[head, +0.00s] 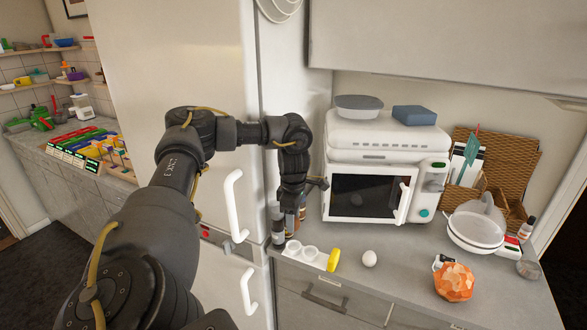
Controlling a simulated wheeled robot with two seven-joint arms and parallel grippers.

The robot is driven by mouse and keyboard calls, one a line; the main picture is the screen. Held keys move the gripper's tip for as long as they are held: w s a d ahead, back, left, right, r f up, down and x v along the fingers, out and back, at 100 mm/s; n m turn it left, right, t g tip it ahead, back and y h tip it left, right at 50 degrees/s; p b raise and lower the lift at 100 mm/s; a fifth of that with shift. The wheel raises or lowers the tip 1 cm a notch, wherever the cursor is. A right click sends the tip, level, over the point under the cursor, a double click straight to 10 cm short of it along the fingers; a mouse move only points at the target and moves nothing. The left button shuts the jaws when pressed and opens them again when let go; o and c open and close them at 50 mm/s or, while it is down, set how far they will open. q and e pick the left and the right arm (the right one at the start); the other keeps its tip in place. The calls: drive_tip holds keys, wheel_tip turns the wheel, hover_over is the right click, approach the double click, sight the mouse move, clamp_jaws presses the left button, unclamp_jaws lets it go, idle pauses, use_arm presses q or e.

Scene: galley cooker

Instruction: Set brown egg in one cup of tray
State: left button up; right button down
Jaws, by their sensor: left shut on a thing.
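The white tray (302,258) with round cups lies near the counter's front left; the cups that show look empty. My left gripper (291,217) points down just behind the tray's left end, beside the fridge. It is shut on a small brownish thing, which I take for the brown egg; the fingers and the dark items around them mostly hide it. No other brown egg shows. A white egg (369,258) lies on the counter right of the tray. My right gripper is not in view.
A yellow object (333,259) is at the tray's right end. Dark bottles (277,218) stand by the fridge, close to my gripper. A white microwave (370,192) stands behind. An orange faceted object (454,281) and white bowls (476,228) are at right. Counter between is clear.

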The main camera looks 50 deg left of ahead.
use_arm(q)
drive_tip(key=shift+f+b, duration=0.8)
drive_tip(key=shift+f, duration=1.3)
drive_tip(key=shift+f+b, duration=0.9)
drive_tip(key=shift+f, duration=0.9)
idle(0.4)
drive_tip(key=o, duration=0.7)
wheel_tip(320, 180, up, 3)
drive_tip(key=shift+w+f+b, duration=0.1)
drive_tip(key=shift+b, duration=0.2)
wheel_tip(320, 180, up, 8)
drive_tip(key=p, duration=0.3)
